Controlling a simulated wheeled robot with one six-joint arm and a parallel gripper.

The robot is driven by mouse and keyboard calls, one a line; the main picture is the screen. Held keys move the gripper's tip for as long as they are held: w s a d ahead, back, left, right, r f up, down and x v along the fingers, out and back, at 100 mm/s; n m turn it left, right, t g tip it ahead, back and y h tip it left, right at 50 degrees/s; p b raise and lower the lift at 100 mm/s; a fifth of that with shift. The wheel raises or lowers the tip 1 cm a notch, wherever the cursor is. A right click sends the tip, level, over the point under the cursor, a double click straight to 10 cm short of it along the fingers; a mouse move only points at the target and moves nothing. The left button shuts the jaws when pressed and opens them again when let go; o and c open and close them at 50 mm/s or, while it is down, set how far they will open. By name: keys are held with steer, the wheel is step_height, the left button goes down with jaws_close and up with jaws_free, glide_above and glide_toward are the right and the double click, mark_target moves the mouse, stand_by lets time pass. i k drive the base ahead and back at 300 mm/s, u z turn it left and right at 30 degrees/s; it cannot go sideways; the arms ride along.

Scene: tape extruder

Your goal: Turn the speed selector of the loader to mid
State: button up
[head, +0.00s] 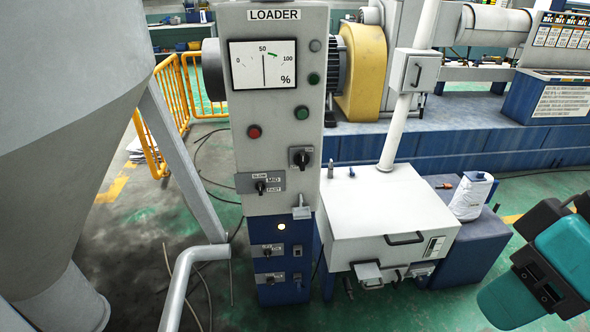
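The loader (283,112) is a tall grey panel with a blue base, standing left of centre and labelled LOADER at the top. Its speed selector (261,187) is a small black knob on a grey plate at the lower left of the panel. The plate bears the labels SLOW, MID and FAST. The knob is too small to tell which label it points to. Teal and black parts of my arm show at the lower right, well apart from the loader. No fingertips of my gripper can be seen.
Another black rotary switch (300,157) sits to the upper right of the selector, below a red button (254,132) and a green button (302,112). A white box (385,215) stands right of the loader. A grey hopper (60,120) and a bent pipe (183,275) stand left.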

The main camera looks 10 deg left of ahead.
mark_target(260, 186)
steer(key=u, duration=0.15)
steer(key=i, duration=1)
steer(key=u, duration=0.8)
steer(key=i, duration=0.7)
steer(key=z, duration=0.05)
steer(key=k, duration=1.05)
steer(key=u, duration=0.9)
